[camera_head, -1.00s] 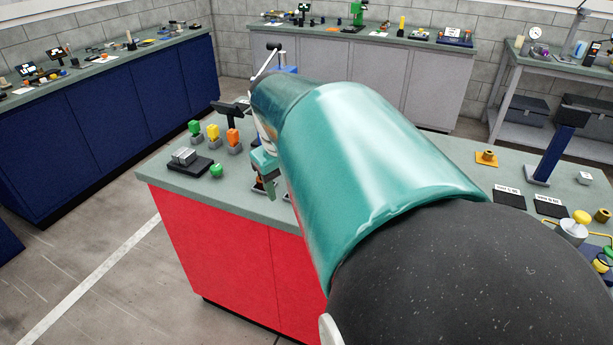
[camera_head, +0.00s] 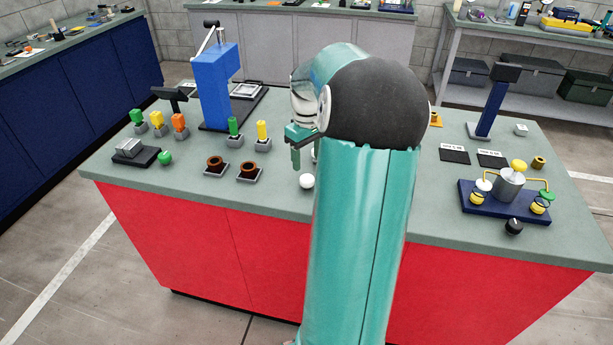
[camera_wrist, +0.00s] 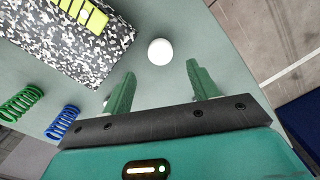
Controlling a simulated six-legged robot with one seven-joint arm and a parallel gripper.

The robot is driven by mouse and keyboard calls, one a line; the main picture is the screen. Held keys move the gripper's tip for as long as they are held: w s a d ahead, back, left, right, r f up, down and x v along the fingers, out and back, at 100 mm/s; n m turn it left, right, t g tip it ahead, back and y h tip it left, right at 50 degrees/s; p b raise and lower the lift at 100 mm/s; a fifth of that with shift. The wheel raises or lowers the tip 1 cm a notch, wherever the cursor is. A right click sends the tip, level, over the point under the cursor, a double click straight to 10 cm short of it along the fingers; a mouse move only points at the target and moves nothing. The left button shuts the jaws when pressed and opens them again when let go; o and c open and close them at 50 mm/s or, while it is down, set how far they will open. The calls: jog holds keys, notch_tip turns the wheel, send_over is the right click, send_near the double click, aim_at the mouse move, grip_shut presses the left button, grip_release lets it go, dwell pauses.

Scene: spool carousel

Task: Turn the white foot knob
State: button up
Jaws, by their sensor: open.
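The white foot knob (camera_head: 307,181) is a small white ball near the front edge of the workbench, left of my arm in the head view. It also shows in the wrist view (camera_wrist: 160,51), above and between my fingertips. My gripper (camera_head: 298,145) is just behind and above the knob in the head view. In the wrist view my gripper (camera_wrist: 156,75) has its two green fingers spread wide with nothing between them. The fingers look apart from the knob. My arm hides the bench to the right of the knob.
A speckled block (camera_wrist: 70,40) with a yellow-green strip and two springs, green (camera_wrist: 20,103) and blue (camera_wrist: 62,122), lies beside my gripper. Two brown rings (camera_head: 249,170) on stands and a blue press (camera_head: 215,88) stand left. A navy fixture (camera_head: 505,198) stands right.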

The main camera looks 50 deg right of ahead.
aim_at(307, 178)
notch_tip(307, 178, down, 8)
jog(key=shift+r, duration=0.2)
jog(key=c, duration=1)
